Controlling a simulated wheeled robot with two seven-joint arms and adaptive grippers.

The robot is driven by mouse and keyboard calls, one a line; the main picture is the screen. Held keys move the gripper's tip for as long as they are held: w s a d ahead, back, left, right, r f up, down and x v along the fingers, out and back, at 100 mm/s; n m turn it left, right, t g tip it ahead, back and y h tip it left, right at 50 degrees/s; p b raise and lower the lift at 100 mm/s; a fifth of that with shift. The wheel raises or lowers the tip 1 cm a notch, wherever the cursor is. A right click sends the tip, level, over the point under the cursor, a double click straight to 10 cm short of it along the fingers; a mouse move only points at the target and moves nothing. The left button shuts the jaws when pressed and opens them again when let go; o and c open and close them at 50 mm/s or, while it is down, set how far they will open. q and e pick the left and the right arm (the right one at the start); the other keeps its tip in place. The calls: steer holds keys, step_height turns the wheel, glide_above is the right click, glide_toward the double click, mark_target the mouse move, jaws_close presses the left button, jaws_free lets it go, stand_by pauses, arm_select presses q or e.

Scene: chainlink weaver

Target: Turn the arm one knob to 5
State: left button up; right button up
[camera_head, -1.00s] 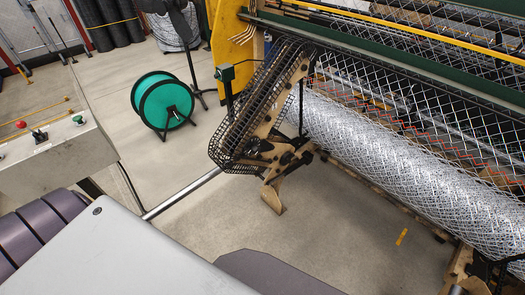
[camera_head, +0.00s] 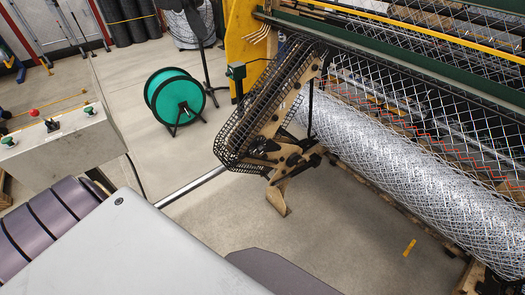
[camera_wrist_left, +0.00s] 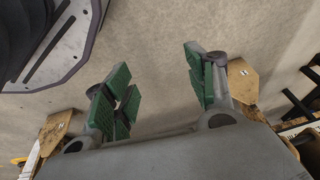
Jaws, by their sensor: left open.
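A grey control box (camera_head: 62,153) stands at the left of the head view. On its top are a small black knob or switch (camera_head: 52,124), a red button (camera_head: 34,113) and green buttons, one at the right (camera_head: 88,110) and one at the left (camera_head: 9,141). I cannot read labels, so I cannot tell which control is the arm one knob, nor its setting. My left gripper (camera_wrist_left: 158,88) shows only in the left wrist view. Its green-padded fingers are apart, with bare floor between them and nothing held. My right gripper is in neither view.
A chainlink weaving machine (camera_head: 272,105) with a mesh roll (camera_head: 420,185) fills the right. A green reel (camera_head: 174,98) stands on the floor behind the box. A metal rail (camera_head: 192,187) runs along the floor. The floor in the middle is clear.

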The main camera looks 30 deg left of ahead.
arm_select(q)
steer(key=w+d+r+m+t+y+p, duration=0.1)
steer(key=w+d+r+m, duration=0.15)
steer(key=w+r, duration=0.6)
steer(key=w+d+r+m+t+y, duration=0.15)
steer(key=w+r+m, duration=0.3)
steer(key=w, duration=0.75)
steer(key=w+d+r+m+t+y+p, duration=0.1)
steer(key=w+d+r+m, duration=0.15)
steer(key=w+r, duration=0.65)
steer(key=w+a+r+m+y, duration=0.4)
steer(key=w+r+m+y, duration=0.1)
steer(key=r, duration=0.5)
steer(key=s+a+r+m+y, duration=0.2)
steer(key=s+r+y, duration=0.1)
steer(key=r, duration=0.3)
steer(key=s+a+r+m+g+y, duration=0.1)
steer(key=s+a+r+y, duration=0.1)
steer(key=r+y, duration=0.4)
steer(key=shift+s+a+r+m, duration=0.35)
steer(key=shift+s+r, duration=0.15)
steer(key=shift+r, duration=0.3)
